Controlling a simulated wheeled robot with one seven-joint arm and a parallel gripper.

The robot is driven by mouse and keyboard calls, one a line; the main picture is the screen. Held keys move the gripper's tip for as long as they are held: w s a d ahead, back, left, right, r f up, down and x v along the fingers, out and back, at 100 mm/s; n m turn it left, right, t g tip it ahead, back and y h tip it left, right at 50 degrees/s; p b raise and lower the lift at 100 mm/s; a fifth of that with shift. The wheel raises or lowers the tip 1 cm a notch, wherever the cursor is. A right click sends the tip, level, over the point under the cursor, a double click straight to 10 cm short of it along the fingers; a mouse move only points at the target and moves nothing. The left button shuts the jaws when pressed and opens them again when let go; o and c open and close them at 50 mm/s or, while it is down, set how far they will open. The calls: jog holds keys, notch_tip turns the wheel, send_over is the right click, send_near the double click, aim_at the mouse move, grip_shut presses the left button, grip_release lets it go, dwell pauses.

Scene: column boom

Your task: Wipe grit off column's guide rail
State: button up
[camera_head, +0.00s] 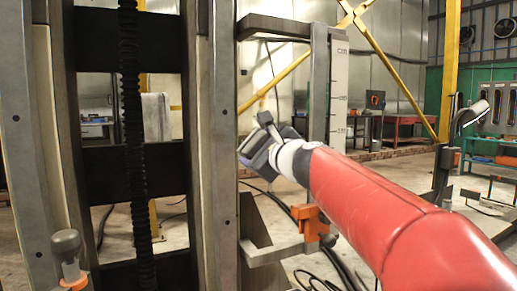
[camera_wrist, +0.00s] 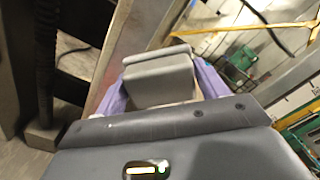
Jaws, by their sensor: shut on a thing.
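The column's guide rail (camera_head: 222,200) is a tall grey upright with dark bolt holes. It also shows in the wrist view as a pale slanting band (camera_wrist: 128,40). My gripper (camera_head: 255,148) is just to the right of the rail at mid height, with its tip close to the rail's edge. I cannot make out grit on the rail.
A black bellows-covered screw (camera_head: 132,130) runs up between the column's uprights. A bracket with a marked scale (camera_head: 337,90) and an orange clamp (camera_head: 310,222) stand right of the rail. A grey knob (camera_head: 67,245) is at lower left. Cables (camera_head: 290,208) lie on the floor.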

aim_at(223, 127)
jog(key=shift+p+x, duration=0.5)
jog(key=shift+x, duration=2)
jog(key=shift+x, duration=0.95)
jog(key=shift+r+p, duration=0.15)
jog(key=shift+p, duration=0.25)
jog(key=shift+s+a+r+p, duration=0.25)
jog(key=shift+a+r+p, duration=0.35)
jog(key=shift+r+p, duration=0.35)
jog(key=shift+s+a+r+p, duration=0.25)
jog(key=shift+a+r+p, duration=0.35)
jog(key=shift+r+p, duration=0.35)
notch_tip(223, 127, down, 4)
jog(key=b, duration=0.4)
jog(key=shift+f, duration=0.1)
jog(key=shift+s+a, duration=0.25)
jog(key=shift+a, duration=0.35)
jog(key=shift+s+a, duration=0.25)
jog(key=shift+a, duration=0.35)
notch_tip(223, 127, up, 4)
jog(key=p, duration=0.4)
